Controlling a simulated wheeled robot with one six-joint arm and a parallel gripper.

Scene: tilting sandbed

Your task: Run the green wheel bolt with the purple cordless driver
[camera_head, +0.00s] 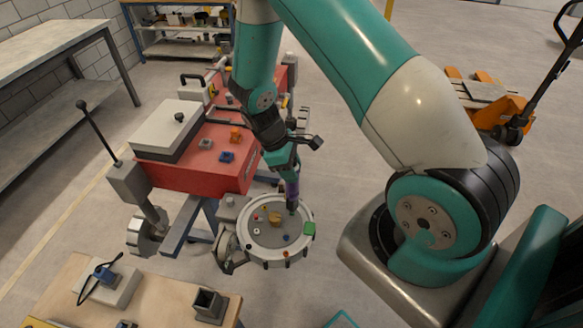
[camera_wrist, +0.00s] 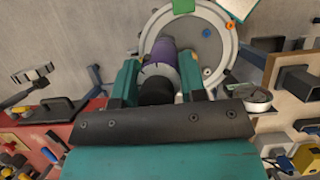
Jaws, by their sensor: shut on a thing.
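My gripper (camera_head: 288,172) is shut on the purple cordless driver (camera_head: 292,191). In the wrist view my gripper (camera_wrist: 159,78) has its two teal fingers on either side of the purple driver (camera_wrist: 161,58). The driver points down, its lower end over the back right part of the round wheel (camera_head: 256,256); I cannot tell whether its tip touches anything. The wheel also shows in the wrist view (camera_wrist: 229,65). A green piece (camera_head: 309,228) sits on the wheel's right rim. I cannot tell if it is the green bolt, or whether a bolt is hidden under the driver.
The wheel face carries several small coloured pieces, among them a yellow one (camera_head: 275,218) and a blue one (camera_head: 286,238). A red machine body (camera_head: 195,173) stands behind left. A wooden table (camera_head: 165,300) is at front left. An orange pallet truck (camera_head: 490,110) stands far right.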

